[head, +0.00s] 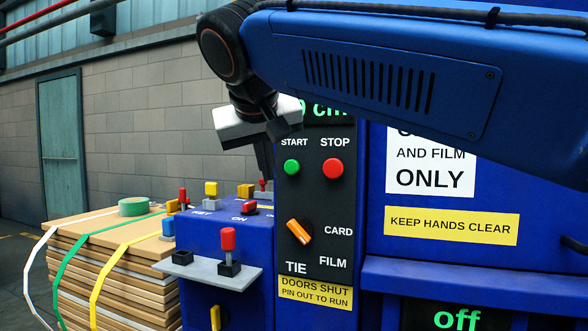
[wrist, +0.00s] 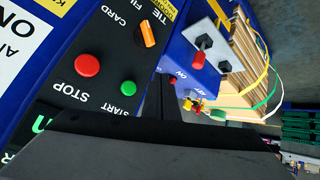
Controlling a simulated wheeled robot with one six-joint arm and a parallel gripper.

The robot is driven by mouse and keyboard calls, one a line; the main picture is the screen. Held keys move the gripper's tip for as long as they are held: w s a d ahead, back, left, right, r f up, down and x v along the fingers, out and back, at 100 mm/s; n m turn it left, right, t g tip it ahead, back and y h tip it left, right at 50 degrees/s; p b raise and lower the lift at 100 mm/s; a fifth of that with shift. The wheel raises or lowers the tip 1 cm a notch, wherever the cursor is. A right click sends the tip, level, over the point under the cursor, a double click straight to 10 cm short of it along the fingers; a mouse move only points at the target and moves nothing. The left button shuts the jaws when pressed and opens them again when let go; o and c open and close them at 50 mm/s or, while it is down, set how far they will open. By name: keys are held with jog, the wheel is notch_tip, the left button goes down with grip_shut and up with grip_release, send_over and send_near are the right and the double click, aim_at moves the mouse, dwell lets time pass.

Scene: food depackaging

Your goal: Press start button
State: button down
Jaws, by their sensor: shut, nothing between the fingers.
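The green start button (head: 291,167) sits on the black control panel (head: 318,200) under the word START. It also shows in the wrist view (wrist: 128,87), upside down with its label. My gripper (head: 265,172) is shut and empty, pointing down just left of the button in the head view. In the wrist view the dark fingers show beside the button, apart from it in the picture. I cannot tell the depth gap to the panel. The red stop button (head: 333,168) is right of the start button.
An orange selector knob (head: 299,231) is lower on the panel. A blue box (head: 225,240) with red and yellow levers juts out at left, below my gripper. A strapped stack of cardboard (head: 110,265) stands further left. A green display is partly hidden above the buttons.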

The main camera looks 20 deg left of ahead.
aim_at(286, 163)
jog(key=shift+w+d, duration=0.2)
jog(key=shift+w, duration=2)
jog(key=shift+w+d, duration=0.15)
jog(key=shift+w, duration=2.05)
jog(key=shift+w, duration=0.2)
jog(key=shift+w, duration=0.25)
